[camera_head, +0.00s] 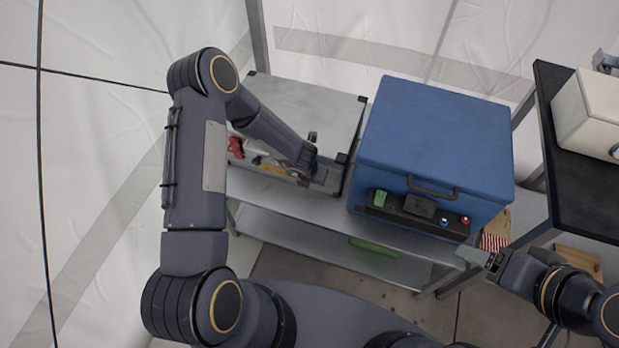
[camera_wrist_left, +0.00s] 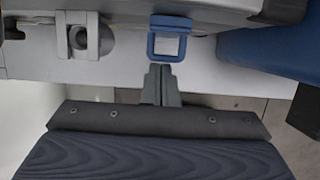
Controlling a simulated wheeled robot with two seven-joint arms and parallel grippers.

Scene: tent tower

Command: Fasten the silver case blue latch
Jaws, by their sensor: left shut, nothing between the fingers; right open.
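The silver case (camera_head: 305,108) stands closed on the metal table, its front toward me. Its blue latch (camera_wrist_left: 168,38) shows in the left wrist view as a square frame at the case's front edge; in the head view my left arm seems to hide it. My left gripper (camera_head: 318,176) is at the case's front right. In the left wrist view its fingertips (camera_wrist_left: 160,72) are shut and empty, just below the latch's lower bar; I cannot tell whether they touch it. My right gripper (camera_head: 478,257) is open and empty at lower right, away from the case.
A red latch (camera_head: 236,147) and a yellow latch (camera_head: 268,165) are on the case's front left. A large blue cooler (camera_head: 435,135) stands close to the case's right. The table (camera_head: 335,212) has a narrow bare strip in front. A black-topped table (camera_head: 580,165) is at far right.

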